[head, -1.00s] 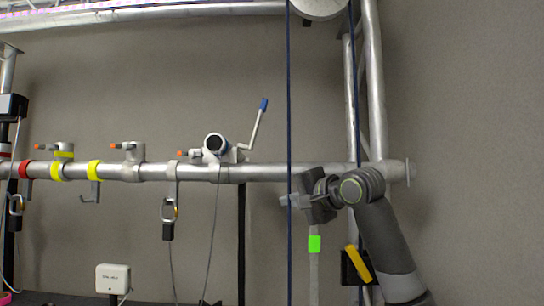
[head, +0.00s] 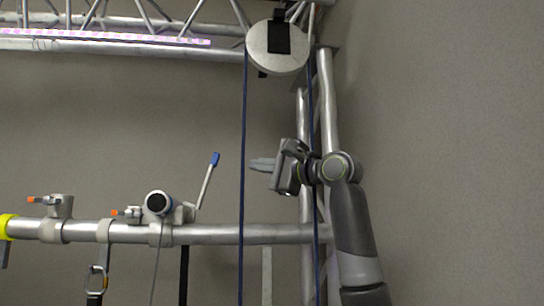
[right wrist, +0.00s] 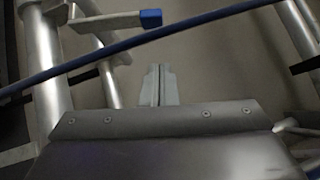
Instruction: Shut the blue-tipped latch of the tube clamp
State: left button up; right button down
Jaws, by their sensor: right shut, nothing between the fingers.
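The tube clamp (head: 160,205) sits on the horizontal truss tube (head: 215,235) in the head view. Its latch lever rises up and to the right from the clamp, ending in a blue tip (head: 214,159). In the right wrist view the blue tip (right wrist: 151,18) is at the top, left of centre, on its pale lever (right wrist: 105,24). My right gripper (head: 252,164) is shut and empty. In the head view it is to the right of the blue tip, at about its height and apart from it. It also shows in the right wrist view (right wrist: 158,70). My left gripper is not in view.
A dark blue rope (head: 243,130) hangs from a round pulley (head: 277,47), between the lever and my right arm in the head view. The rope (right wrist: 190,29) crosses the right wrist view. Other clamps (head: 56,212) and a hanging carabiner (head: 96,280) are at left.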

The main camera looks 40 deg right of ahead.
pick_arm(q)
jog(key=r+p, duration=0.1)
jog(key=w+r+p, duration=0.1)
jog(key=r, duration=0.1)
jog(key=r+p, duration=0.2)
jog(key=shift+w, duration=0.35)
pick_arm(e)
jog(key=w+a+r, duration=0.1)
jog(key=w+a, duration=0.3)
jog(key=w, duration=0.2)
jog(key=shift+r, duration=0.15)
jog(key=shift+w, duration=0.15)
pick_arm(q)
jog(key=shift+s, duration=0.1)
